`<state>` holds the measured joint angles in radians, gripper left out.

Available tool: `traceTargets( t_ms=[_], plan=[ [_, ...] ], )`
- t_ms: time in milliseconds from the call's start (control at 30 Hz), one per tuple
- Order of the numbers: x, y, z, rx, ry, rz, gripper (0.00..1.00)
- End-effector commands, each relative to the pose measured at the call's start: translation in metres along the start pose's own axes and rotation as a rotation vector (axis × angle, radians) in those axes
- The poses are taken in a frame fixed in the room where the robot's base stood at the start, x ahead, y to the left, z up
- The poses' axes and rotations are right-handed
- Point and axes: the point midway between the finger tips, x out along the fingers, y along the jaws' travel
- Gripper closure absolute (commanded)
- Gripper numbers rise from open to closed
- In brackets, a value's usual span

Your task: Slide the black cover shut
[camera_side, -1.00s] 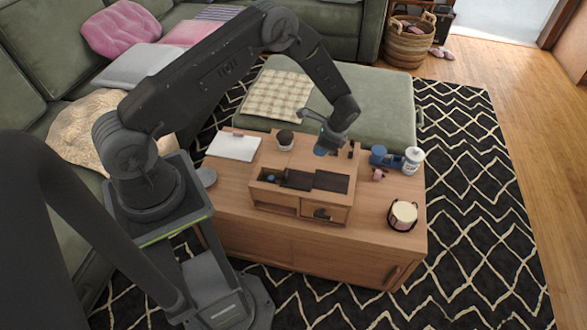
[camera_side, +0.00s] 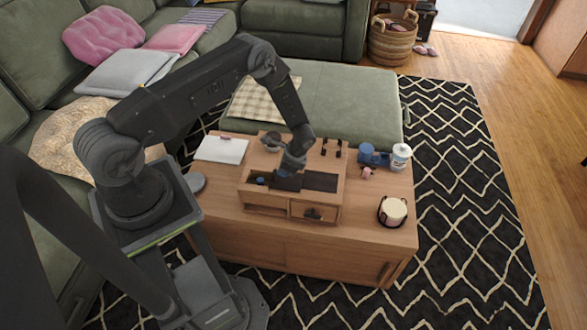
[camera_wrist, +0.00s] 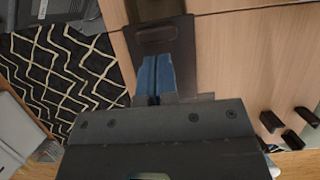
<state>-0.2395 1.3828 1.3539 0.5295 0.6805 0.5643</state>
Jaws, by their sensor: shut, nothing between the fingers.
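The wooden desk organizer (camera_side: 268,198) stands on the coffee table. Its top has two dark areas side by side: one (camera_side: 284,184) under my gripper and one (camera_side: 320,181) to the right. In the wrist view a black cover (camera_wrist: 180,50) with a recessed grip slot lies right at my fingertips. My gripper (camera_side: 288,170) is over the middle of the organizer's top, pointing down. Its blue fingers (camera_wrist: 154,68) are shut with nothing between them. They reach to or just above the cover; contact is unclear. A small blue item (camera_side: 261,181) shows in the left compartment.
A blue tape dispenser (camera_side: 372,155), white bottle (camera_side: 400,157) and round candle-like jar (camera_side: 392,211) stand to the right. A white notepad (camera_side: 220,150) lies at left. A pot (camera_side: 271,141) and small black pieces (camera_side: 331,147) are behind the organizer.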

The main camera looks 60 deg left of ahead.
Motion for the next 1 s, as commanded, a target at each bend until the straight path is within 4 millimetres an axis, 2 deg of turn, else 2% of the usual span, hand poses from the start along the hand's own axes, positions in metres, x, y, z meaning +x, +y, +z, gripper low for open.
traceTargets(
  t_ms=[533, 667, 800, 900, 1000],
  plan=[
    [0.004, -0.001, 0.013, -0.002, 0.000, 0.000, 1.00],
    [0.015, 0.000, 0.038, -0.004, -0.001, 0.003, 1.00],
    [0.028, 0.000, 0.071, -0.003, -0.001, 0.004, 1.00],
    [0.035, 0.000, 0.089, -0.003, -0.001, 0.003, 1.00],
    [0.040, 0.000, 0.099, 0.000, 0.001, 0.001, 1.00]
  ],
)
